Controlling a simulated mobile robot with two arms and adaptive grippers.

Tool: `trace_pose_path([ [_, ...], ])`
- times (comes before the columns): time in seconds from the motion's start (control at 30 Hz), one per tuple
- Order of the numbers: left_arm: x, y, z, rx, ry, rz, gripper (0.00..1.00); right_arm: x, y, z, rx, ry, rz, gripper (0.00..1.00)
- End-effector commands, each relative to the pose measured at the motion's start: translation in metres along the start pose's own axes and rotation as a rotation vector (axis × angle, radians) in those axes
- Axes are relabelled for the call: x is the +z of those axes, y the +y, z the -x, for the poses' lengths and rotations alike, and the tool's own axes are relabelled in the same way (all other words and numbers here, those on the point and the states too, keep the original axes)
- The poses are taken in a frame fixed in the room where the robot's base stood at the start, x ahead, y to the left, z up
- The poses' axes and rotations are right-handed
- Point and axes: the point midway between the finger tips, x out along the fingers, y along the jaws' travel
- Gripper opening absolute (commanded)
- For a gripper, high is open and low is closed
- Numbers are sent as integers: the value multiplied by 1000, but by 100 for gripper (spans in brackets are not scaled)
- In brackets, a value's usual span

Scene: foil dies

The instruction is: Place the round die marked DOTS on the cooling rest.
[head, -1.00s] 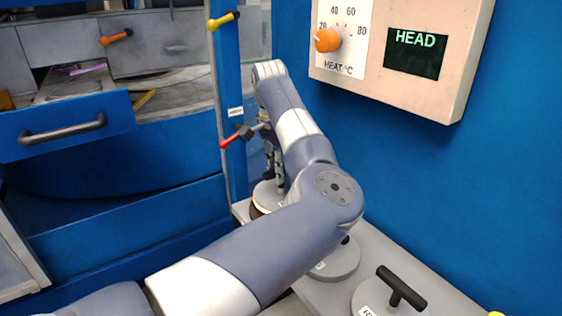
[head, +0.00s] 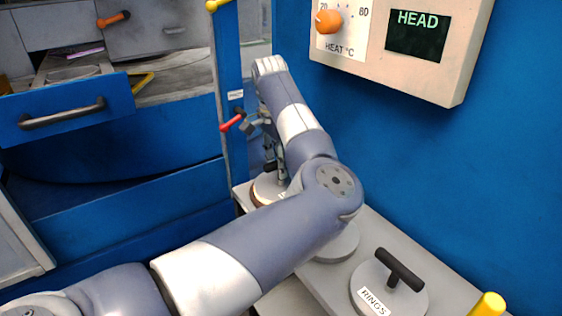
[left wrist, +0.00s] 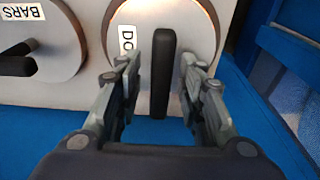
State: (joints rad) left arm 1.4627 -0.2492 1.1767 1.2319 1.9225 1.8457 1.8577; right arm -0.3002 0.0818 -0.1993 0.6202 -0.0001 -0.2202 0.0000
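The round die marked DOTS (left wrist: 205,22) is a pale disc with an upright black bar handle (left wrist: 163,72); its label is partly hidden in the left wrist view. In the head view this die (head: 264,191) stands at the far end of the grey shelf, partly behind my arm. My left gripper (left wrist: 157,66) is open, with one finger on each side of the handle and gaps visible on both sides. In the head view the gripper (head: 277,168) is mostly hidden by my forearm. My right gripper is not in view. I cannot identify the cooling rest.
The BARS die (left wrist: 40,50) stands beside the DOTS die. The RINGS die (head: 372,270) is nearest on the shelf (head: 440,277). A heat panel (head: 455,70) hangs on the blue wall. A blue post with a red lever (head: 232,123) and an open drawer (head: 65,118) are at left.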

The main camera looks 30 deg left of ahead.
Motion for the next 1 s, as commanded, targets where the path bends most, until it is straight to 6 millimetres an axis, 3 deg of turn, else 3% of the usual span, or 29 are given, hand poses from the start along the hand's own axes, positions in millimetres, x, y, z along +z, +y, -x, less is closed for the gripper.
trace_pose_path([
  [0.17, -1, -1, 16, -2, 4, 0, 36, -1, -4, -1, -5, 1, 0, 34],
  [0.6, -1, -1, 104, -1, 2, 0, 36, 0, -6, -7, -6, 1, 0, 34],
  [0.8, 0, 0, 121, 0, 0, 1, 36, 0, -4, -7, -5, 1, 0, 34],
  [1.0, 0, 0, 122, 0, -1, 1, 36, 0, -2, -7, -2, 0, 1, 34],
])
